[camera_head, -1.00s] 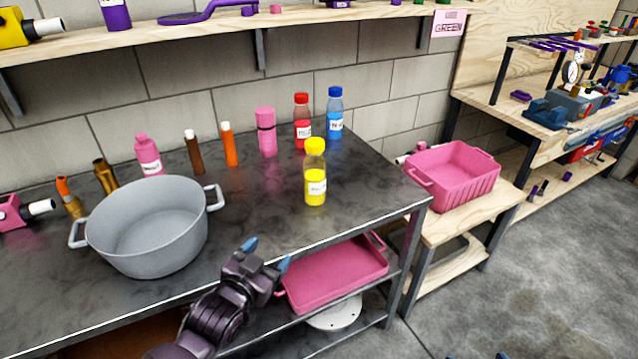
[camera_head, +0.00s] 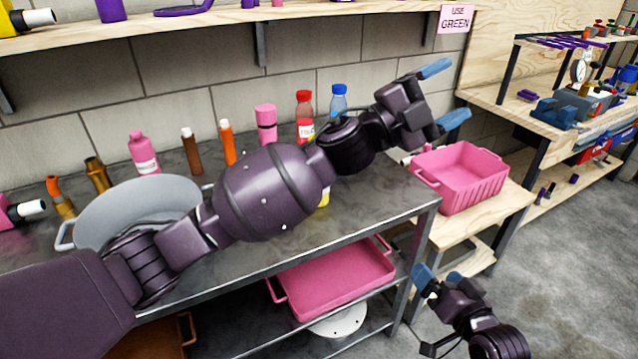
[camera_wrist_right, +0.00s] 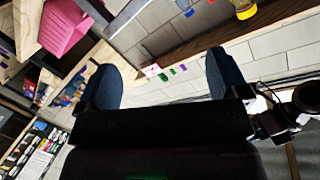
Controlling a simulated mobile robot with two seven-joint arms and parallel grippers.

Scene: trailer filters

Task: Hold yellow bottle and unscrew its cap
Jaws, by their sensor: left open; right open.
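The yellow bottle (camera_head: 325,197) stands on the dark worktop (camera_head: 375,205). In the head view my left arm crosses in front of it and hides all but a sliver of yellow near its base; its cap is hidden. My left gripper (camera_head: 445,95) is open and empty, up and to the right of the bottle, above and behind the pink crate in the picture. My right gripper (camera_head: 437,277) is open and empty, low at the right, in front of the bench's right end. Its spread fingers also show in the right wrist view (camera_wrist_right: 160,78).
Red (camera_head: 304,103) and blue (camera_head: 339,98) bottles stand behind my left arm. A grey pot (camera_head: 135,205) and several small bottles occupy the worktop's left. A pink crate (camera_head: 462,180) sits on a side table; a pink tray (camera_head: 335,280) lies on the lower shelf.

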